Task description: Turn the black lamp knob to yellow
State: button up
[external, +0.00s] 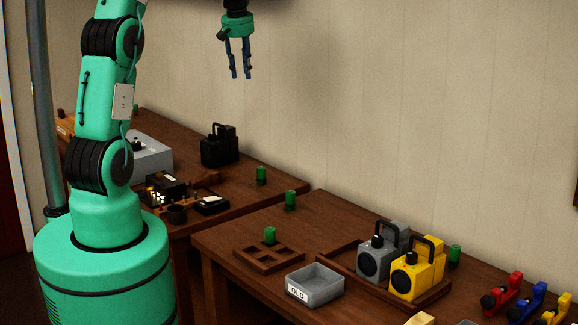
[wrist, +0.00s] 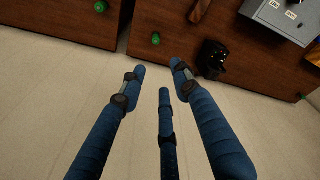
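The black lamp (external: 220,150) stands upright near the back edge of the left table, beside the wall. In the wrist view the black lamp (wrist: 211,60) shows near the table edge, right of the fingertips. Its knob is too small and dark to make out, so its setting cannot be told. My gripper (external: 241,74) hangs fingers-down, high above the tables in front of the wall, well apart from the lamp. Its three blue fingers (wrist: 158,76) are spread open with nothing between them.
A grey lamp (external: 376,262) and a yellow lamp (external: 410,280) stand in a wooden tray on the right table. Green cylinders (external: 290,199) stand around. A grey box (external: 152,158) and small black items (external: 211,204) share the left table. A grey bin (external: 315,287) reads OLD.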

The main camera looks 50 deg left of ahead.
jog(key=w+a+f+n+g+p, duration=0.1)
jog(key=w+a+f+n, duration=0.2)
jog(key=a, duration=0.5)
jog(key=w+a+f+n+p, duration=0.1)
jog(key=w+a+f+p, duration=0.1)
jog(key=a+f, duration=0.5)
jog(key=n+h+p, duration=0.1)
jog(key=n+p, duration=0.1)
jog(key=n, duration=0.2)
send_over(212, 134)
notch_tip(212, 134, down, 6)
jog(key=shift+w+a+r+g, duration=0.1)
jog(key=shift+a+r+g, duration=0.05)
jog(key=shift+a+g, duration=0.25)
jog(key=shift+d, duration=0.1)
notch_tip(212, 134, down, 14)
jog(key=shift+r, duration=0.15)
jog(key=shift+c, duration=0.5)
grip_shut()
